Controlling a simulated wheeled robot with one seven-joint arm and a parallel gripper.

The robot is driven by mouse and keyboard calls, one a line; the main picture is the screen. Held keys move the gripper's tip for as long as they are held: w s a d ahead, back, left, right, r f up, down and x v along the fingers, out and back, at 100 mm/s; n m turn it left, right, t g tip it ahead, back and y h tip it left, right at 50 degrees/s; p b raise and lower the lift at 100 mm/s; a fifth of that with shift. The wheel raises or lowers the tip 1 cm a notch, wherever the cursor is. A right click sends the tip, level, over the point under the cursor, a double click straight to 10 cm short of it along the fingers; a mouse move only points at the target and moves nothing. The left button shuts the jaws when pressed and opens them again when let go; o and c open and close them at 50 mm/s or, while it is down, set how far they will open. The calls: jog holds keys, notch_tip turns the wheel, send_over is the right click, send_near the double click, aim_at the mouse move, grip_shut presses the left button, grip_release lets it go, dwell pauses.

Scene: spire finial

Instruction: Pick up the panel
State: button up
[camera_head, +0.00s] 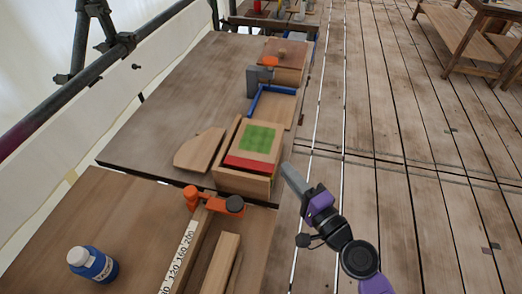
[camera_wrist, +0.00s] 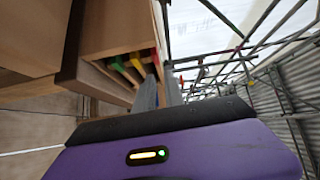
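I cannot tell for sure which piece is the panel. A light wooden panel with a green square (camera_head: 257,138) lies in an open wooden box (camera_head: 243,183), with a red layer (camera_head: 246,164) showing at its near edge. My gripper (camera_head: 287,168) is right of the box's near corner, apart from the panel. In the wrist view, my gripper's two grey fingers (camera_wrist: 161,92) show a narrow gap and nothing clearly held between them. The wooden box (camera_wrist: 118,40) is close ahead there, with green, yellow and red edges (camera_wrist: 135,66) inside.
A rounded wooden board (camera_head: 200,149) lies left of the box. A blue-edged wooden tray (camera_head: 275,105) and a grey-orange tool (camera_head: 260,77) are behind. An orange clamp (camera_head: 212,199), a marked rail (camera_head: 180,258) and a blue bottle (camera_head: 94,264) are in front.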

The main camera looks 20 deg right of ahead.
aim_at(266, 142)
jog(key=w+p, duration=0.1)
jog(key=w, duration=0.2)
jog(key=w+a, duration=0.1)
jog(key=w, duration=0.2)
jog(key=shift+w+a+p, duration=0.1)
jog(key=shift+a+p, duration=0.05)
jog(key=shift+p, duration=0.25)
jog(key=shift+w+a+f+p, duration=0.1)
jog(key=shift+w+p, duration=0.25)
jog(key=shift+w, duration=2.5)
grip_shut()
